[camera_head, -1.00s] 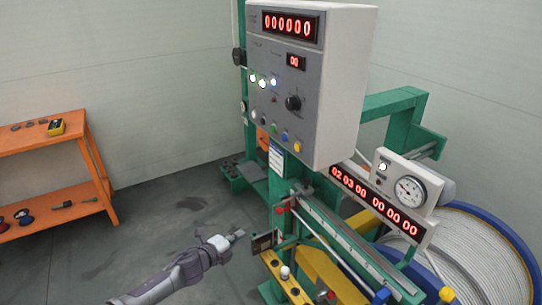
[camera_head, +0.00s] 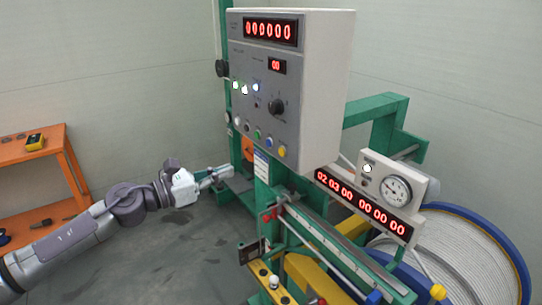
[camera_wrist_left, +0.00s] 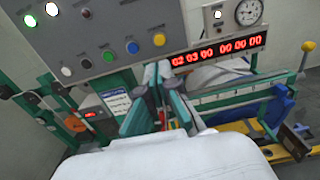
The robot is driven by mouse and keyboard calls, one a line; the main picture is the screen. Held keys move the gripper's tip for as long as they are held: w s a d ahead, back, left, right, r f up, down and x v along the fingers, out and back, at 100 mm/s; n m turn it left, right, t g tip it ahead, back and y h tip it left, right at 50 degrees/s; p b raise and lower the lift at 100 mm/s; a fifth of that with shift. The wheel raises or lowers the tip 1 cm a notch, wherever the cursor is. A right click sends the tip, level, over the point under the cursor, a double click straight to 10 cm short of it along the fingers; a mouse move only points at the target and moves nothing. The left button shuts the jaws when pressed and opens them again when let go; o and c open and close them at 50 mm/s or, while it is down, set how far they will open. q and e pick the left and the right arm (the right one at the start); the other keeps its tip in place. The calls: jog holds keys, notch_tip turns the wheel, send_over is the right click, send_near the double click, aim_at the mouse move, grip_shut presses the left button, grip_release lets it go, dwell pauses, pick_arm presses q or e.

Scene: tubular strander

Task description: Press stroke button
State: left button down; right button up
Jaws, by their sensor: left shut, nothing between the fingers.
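The grey control panel (camera_head: 290,85) carries a slanting row of buttons along its lower edge: a white button (camera_head: 237,121), a black one, a green button (camera_head: 257,134), a blue button (camera_head: 269,142) and a yellow button (camera_head: 282,151). Their labels are too small to read, so I cannot tell which is the stroke button. My left gripper (camera_head: 228,171) is shut and empty, below and left of the row, apart from the panel. In the left wrist view, my left gripper (camera_wrist_left: 158,72) points up below the blue button (camera_wrist_left: 133,47) and yellow button (camera_wrist_left: 159,39).
A green machine frame (camera_head: 375,112) stands behind the panel, with a counter display (camera_head: 362,203) and a dial gauge (camera_head: 397,190) at right. A large cable reel (camera_head: 455,255) is at lower right. An orange shelf (camera_head: 65,165) stands at left. Floor between is clear.

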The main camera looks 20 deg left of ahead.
aim_at(281, 152)
pick_arm(q)
jog(key=p+x, duration=0.6)
jog(key=x, duration=0.7)
jog(key=shift+r+p, duration=0.15)
jog(key=shift+p, duration=0.2)
jog(key=shift+w+d, duration=0.3)
jog(key=shift+w, duration=0.05)
